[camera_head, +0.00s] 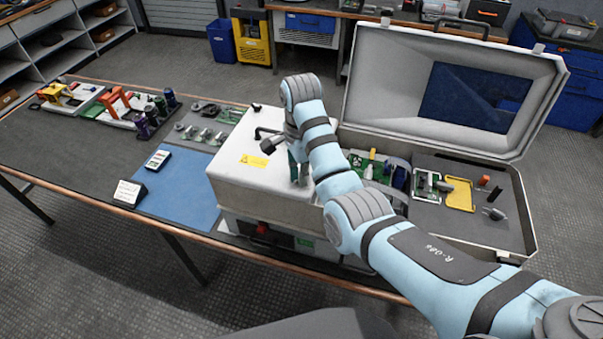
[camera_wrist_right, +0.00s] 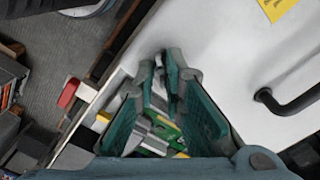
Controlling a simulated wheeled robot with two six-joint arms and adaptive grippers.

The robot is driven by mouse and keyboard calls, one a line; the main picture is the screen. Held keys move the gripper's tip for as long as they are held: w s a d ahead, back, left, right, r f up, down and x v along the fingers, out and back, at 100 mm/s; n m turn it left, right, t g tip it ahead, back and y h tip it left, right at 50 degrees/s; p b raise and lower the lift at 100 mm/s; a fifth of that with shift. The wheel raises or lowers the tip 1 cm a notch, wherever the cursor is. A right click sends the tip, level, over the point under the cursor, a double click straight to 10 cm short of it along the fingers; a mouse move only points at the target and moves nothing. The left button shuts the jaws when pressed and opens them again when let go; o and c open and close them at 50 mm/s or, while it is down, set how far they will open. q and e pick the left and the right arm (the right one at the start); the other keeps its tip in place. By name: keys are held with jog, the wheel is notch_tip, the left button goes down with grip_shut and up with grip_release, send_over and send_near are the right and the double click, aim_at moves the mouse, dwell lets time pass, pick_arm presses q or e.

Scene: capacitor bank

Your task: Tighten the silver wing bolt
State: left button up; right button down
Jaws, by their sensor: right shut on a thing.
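The white box (camera_head: 232,178) stands on the bench, with a flat lid that also shows in the wrist view (camera_wrist_right: 225,60). My right gripper (camera_head: 299,178) points down at the lid's right part, near its edge. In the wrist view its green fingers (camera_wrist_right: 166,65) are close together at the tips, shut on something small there. The silver wing bolt is not clearly visible; the fingers cover the spot between the tips, so I take it to be what they hold. My left gripper is not in view.
A black handle (camera_wrist_right: 290,103) rises from the lid beside my right gripper. An open grey case (camera_head: 520,205) with boards and tools lies right of the box. A blue mat (camera_head: 185,185) lies left. Small tools (camera_head: 205,133) lie behind it.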

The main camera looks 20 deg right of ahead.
jog(key=m, duration=0.3)
jog(key=shift+w+r+m, duration=0.15)
jog(key=shift+r+m, duration=0.05)
jog(key=shift+m, duration=0.2)
jog(key=m, duration=0.3)
jog(key=shift+m, duration=0.3)
jog(key=m, duration=0.3)
jog(key=shift+m, duration=0.3)
jog(key=shift+s+f+m, duration=0.1)
jog(key=shift+m, duration=0.65)
jog(key=shift+s+f+m, duration=0.1)
jog(key=shift+m, duration=0.65)
jog(key=c, duration=1.7)
grip_release()
jog(key=shift+o, duration=0.2)
jog(key=shift+w+a, duration=0.1)
